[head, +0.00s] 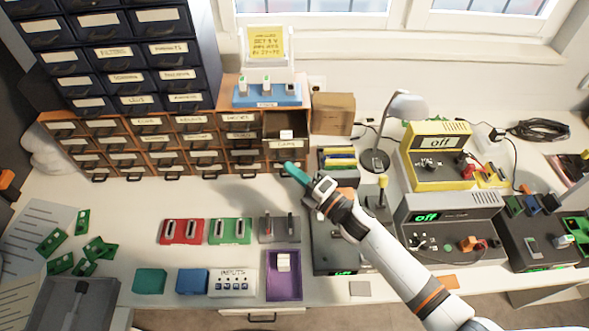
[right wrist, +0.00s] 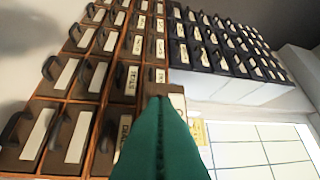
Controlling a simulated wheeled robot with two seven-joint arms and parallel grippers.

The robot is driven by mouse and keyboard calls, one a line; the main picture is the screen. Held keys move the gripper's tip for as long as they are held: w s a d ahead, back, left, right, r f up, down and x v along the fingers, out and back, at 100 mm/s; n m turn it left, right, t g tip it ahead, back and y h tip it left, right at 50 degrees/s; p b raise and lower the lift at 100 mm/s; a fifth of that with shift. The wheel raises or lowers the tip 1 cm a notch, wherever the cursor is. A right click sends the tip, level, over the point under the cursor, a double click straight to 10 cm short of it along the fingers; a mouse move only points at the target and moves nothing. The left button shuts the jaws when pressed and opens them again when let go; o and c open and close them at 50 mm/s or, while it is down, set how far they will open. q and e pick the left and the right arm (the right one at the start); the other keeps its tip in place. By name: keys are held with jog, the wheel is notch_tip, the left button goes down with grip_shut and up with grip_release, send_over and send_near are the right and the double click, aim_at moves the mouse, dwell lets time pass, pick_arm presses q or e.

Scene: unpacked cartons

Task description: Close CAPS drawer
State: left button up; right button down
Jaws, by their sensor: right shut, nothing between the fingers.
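The CAPS drawer (head: 285,145) is at the right end of the small wooden drawer unit in the head view. It stands pulled out, with its open top showing and a small white item inside. My right gripper (head: 294,172), with green fingers, is shut and empty, just in front of and slightly below the drawer's front. Whether it touches the drawer I cannot tell. In the right wrist view the shut green fingers (right wrist: 160,135) point at the drawer fronts and hide part of them. My left gripper is not in view.
A cardboard box (head: 332,113) and a desk lamp (head: 405,105) stand to the right. Coloured trays and boxes, including a purple tray (head: 283,294), lie in front.

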aim_at(293, 140)
jog(key=w+b, duration=0.2)
jog(key=w, duration=0.1)
jog(key=w+b, duration=0.2)
jog(key=w, duration=0.1)
jog(key=w+b, duration=0.2)
jog(key=w, duration=0.2)
jog(key=shift+f, duration=0.25)
jog(key=shift+w+r+b, duration=0.15)
jog(key=shift+w+b, duration=0.1)
jog(key=shift+b, duration=0.1)
jog(key=shift+d+r, duration=0.1)
jog(key=shift+r, duration=0.25)
